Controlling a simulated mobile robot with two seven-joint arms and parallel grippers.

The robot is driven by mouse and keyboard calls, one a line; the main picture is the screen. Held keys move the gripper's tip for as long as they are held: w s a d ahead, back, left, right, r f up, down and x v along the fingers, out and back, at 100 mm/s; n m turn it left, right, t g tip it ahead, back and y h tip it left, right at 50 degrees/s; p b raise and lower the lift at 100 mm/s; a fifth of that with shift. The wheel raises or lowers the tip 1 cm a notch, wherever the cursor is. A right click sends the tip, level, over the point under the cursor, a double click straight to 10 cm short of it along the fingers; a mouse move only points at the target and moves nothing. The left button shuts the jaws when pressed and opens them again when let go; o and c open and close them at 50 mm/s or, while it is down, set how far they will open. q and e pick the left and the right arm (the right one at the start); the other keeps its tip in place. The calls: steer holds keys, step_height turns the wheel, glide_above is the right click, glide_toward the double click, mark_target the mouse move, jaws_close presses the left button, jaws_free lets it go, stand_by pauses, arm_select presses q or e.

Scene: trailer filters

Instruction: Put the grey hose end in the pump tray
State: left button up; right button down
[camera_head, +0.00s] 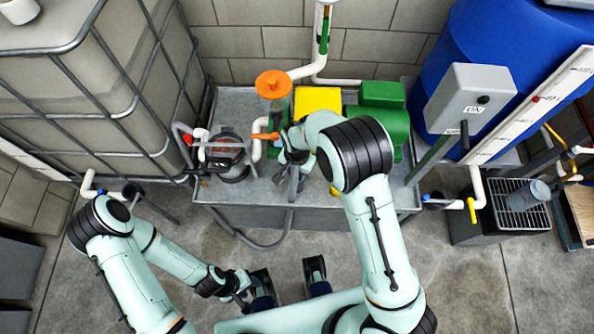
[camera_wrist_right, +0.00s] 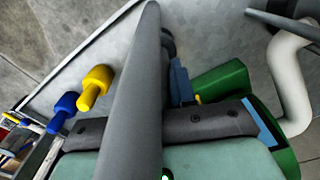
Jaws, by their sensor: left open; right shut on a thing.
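The grey hose end (camera_wrist_right: 143,75) crosses the right wrist view as a long grey tube. My right gripper (camera_wrist_right: 150,128) is shut on it. In the head view this gripper (camera_head: 291,165) is over the front middle of the pump tray (camera_head: 215,200), a grey metal tray with the green and yellow pump (camera_head: 318,100) on it. A grey piece (camera_head: 292,185) shows below the gripper there; the arm partly hides it. Whether it touches the tray I cannot tell. My left gripper (camera_head: 243,296) is open and empty, low in front of the tray.
A filter housing (camera_head: 229,160) and an orange-topped part (camera_head: 273,84) stand on the tray. A grey hose (camera_head: 265,243) loops below its front edge. A caged tank (camera_head: 80,90) is at left, a blue tank (camera_head: 455,50) at right. A grated black box (camera_head: 490,230) stands right.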

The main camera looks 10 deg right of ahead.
steer(key=c, duration=0.9)
jaws_free()
steer(key=shift+f, duration=0.1)
step_height(320, 180, up, 12)
steer(key=shift+r+p, duration=0.15)
steer(key=shift+p, duration=0.75)
steer(key=shift+s, duration=0.1)
